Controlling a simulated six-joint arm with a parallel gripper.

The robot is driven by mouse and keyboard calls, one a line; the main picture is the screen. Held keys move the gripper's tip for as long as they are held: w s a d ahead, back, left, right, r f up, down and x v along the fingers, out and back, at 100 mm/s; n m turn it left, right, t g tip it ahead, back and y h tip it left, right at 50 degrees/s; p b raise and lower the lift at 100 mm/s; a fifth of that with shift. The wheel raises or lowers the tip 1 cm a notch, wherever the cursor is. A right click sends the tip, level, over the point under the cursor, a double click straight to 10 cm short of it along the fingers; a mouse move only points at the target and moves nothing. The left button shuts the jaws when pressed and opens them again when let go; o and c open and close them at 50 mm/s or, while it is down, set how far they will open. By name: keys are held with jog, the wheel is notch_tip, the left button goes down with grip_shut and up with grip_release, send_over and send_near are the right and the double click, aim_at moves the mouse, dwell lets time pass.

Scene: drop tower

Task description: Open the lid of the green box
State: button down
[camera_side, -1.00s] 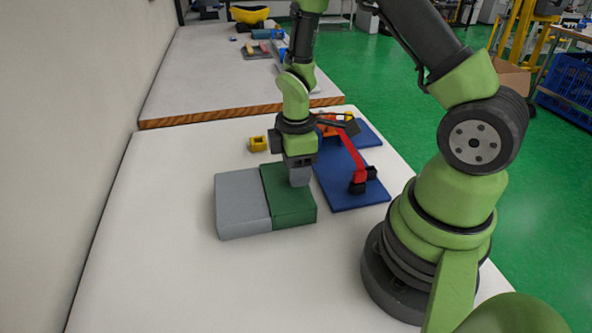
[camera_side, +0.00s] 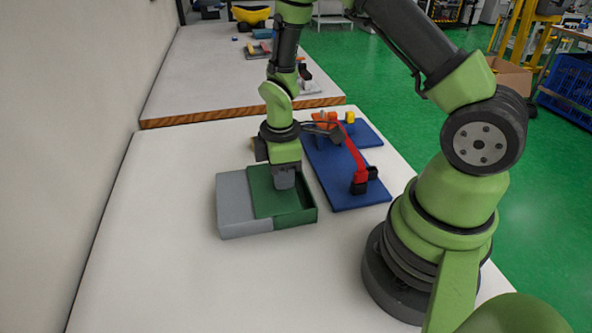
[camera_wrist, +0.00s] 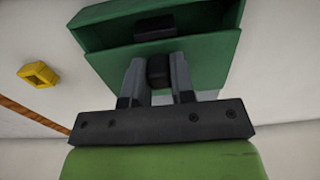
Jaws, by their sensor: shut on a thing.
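The green box (camera_side: 298,221) stands on the white table, beside the grey box. Its green lid (camera_side: 264,204) is shifted left, partly over the grey box, and the right part of the green box is open. My gripper (camera_side: 285,184) is over the lid. In the wrist view my gripper (camera_wrist: 157,80) is shut on the lid's dark handle (camera_wrist: 158,70). The open part of the green box (camera_wrist: 105,36) shows there, with a dark thing (camera_wrist: 155,33) inside it. The handle is hidden by the fingers in the side view.
The grey box (camera_side: 235,222) adjoins on the left. A blue board (camera_side: 350,198) with red, orange, black and yellow parts lies right and behind. A yellow block (camera_wrist: 38,75) lies on the table behind my gripper. The wall is at left; the table's front is clear.

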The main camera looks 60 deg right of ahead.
aim_at(250, 191)
jog(key=w+a, duration=0.4)
jog(key=shift+w+a, duration=0.25)
jog(key=shift+w, duration=0.1)
jog(key=c, duration=1)
grip_release()
jog(key=shift+o, duration=0.2)
jog(key=shift+r, duration=0.15)
notch_tip(250, 191, up, 10)
jog(key=shift+s, duration=0.1)
